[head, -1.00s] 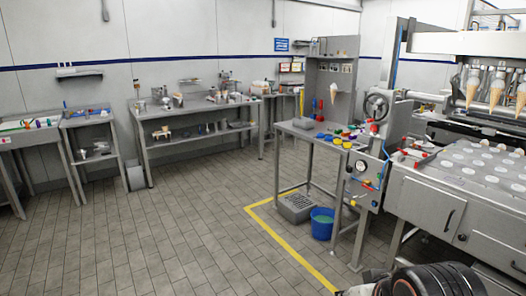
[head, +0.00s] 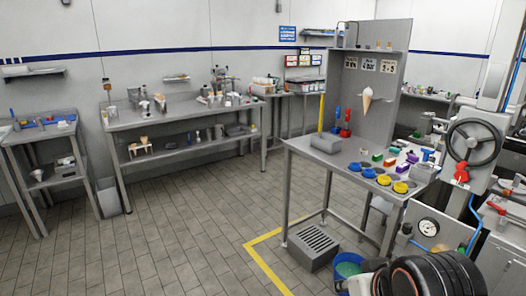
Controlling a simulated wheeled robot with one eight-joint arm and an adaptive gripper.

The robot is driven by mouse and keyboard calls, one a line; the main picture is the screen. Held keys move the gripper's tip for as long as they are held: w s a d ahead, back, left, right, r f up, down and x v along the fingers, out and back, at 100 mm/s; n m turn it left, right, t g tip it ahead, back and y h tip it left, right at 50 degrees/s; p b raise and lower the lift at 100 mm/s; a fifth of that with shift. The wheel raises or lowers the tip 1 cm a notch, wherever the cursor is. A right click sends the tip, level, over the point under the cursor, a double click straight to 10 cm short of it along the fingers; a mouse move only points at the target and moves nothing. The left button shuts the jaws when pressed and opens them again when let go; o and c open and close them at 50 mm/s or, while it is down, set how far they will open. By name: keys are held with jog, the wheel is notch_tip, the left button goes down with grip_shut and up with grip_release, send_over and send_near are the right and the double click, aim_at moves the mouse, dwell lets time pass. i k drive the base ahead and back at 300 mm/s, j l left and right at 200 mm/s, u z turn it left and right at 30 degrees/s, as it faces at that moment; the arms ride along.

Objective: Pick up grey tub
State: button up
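No single thing is clearly marked as the grey tub; several grey pieces show in the head view. A small grey block-like piece (head: 326,143) lies at the left back of the metal worktable. A grey box with a slotted top (head: 313,248) stands on the floor beneath that table. A grey bin (head: 107,197) stands on the floor by the left bench. A black ribbed part of my own arm shows at the bottom right. My gripper's fingers do not show.
The metal worktable (head: 295,149) carries blue and yellow round pieces and a cone on its back panel. A blue bucket (head: 349,268) stands beside the slotted box. A machine with a handwheel (head: 474,142) is at right. Tiled floor (head: 190,240) is clear at left and centre.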

aim_at(329, 144)
jog(key=i, duration=0.65)
jog(key=i+z, duration=0.15)
jog(key=i, duration=0.45)
jog(key=i+j, duration=0.15)
jog(key=i, duration=0.5)
jog(key=i+j+z, duration=0.1)
jog(key=i, duration=0.55)
